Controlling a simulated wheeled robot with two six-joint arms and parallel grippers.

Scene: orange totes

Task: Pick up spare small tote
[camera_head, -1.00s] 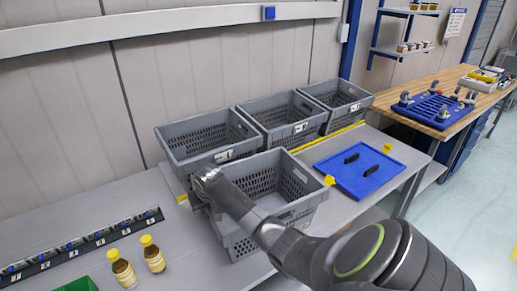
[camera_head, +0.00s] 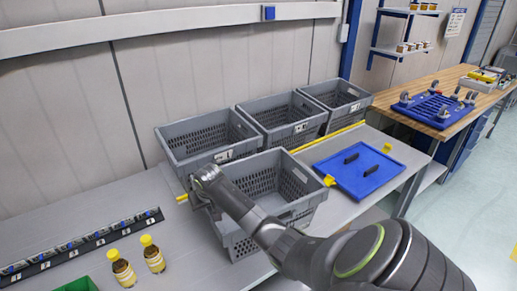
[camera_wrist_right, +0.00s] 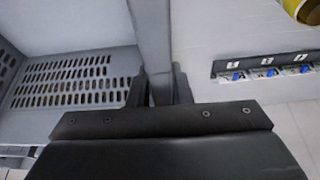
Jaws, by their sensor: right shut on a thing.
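A grey perforated tote (camera_head: 293,188) stands at the front of the grey table, before a row of similar totes. It is open at the top and looks empty. My right gripper (camera_head: 207,196) is at its left wall, with the arm reaching across the tote's front. In the right wrist view the two dark fingers (camera_wrist_right: 160,88) are shut on the tote's rim (camera_wrist_right: 150,40), with the perforated inside (camera_wrist_right: 70,82) to the left. My arm hides part of the tote's front. My left gripper is not in view.
Three grey totes (camera_head: 207,137) stand in a row behind. A blue tray (camera_head: 362,180) lies to the right. Two yellow-capped bottles (camera_head: 153,256) and a black strip of labelled slots (camera_head: 85,246) are at left. The table between the strip and the totes is clear.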

